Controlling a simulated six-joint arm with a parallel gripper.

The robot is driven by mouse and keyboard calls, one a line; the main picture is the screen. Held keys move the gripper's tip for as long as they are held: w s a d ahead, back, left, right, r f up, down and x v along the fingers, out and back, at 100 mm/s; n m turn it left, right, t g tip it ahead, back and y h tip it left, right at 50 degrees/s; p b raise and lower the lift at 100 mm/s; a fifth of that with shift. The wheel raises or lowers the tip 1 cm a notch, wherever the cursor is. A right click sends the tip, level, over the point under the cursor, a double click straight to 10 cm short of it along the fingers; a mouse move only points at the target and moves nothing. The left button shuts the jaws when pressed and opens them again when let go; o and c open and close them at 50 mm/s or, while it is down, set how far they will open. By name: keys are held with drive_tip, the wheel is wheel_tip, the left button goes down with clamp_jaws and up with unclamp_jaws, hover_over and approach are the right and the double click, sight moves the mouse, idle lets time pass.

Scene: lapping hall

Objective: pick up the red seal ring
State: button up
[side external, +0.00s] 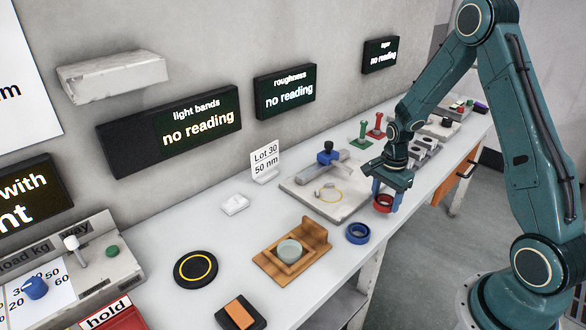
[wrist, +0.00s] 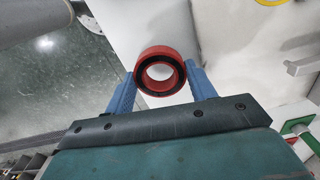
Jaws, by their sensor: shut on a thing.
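The red seal ring (side external: 383,203) is between the blue fingers of my gripper (side external: 387,194) in the side external view, near the front edge of the white bench. In the wrist view the red ring (wrist: 159,57) sits between the two blue fingertips (wrist: 160,76), with its hole facing the camera and a dark inner band showing. The fingers touch it on both sides, so my gripper is shut on it. I cannot tell clearly whether the ring is clear of the bench top.
A blue ring (side external: 357,233) lies on the bench just left of my gripper. A pale plate (side external: 305,196) with a blue-knobbed fixture (side external: 326,154) stands behind. A wooden holder (side external: 316,231) with a round pale disc (side external: 289,250) is further left. Red and green stands (side external: 376,128) are behind my gripper.

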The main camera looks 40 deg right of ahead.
wheel_tip(320, 180, up, 18)
drive_tip(key=shift+f, duration=0.25)
drive_tip(key=shift+f, duration=0.15)
idle(0.7)
drive_tip(key=shift+w+a+f+n, duration=0.8)
drive_tip(key=shift+a+f+n, duration=1.25)
drive_tip(key=shift+n, duration=1.2)
drive_tip(key=shift+w+a+f+n, duration=0.8)
drive_tip(key=shift+a+f+n, duration=1.25)
drive_tip(key=shift+n, duration=1.15)
drive_tip(key=shift+w+a+f+n, duration=0.8)
drive_tip(key=shift+a+f+n, duration=0.8)
drive_tip(key=shift+f+n, duration=1.25)
drive_tip(key=shift+r+n, duration=0.4)
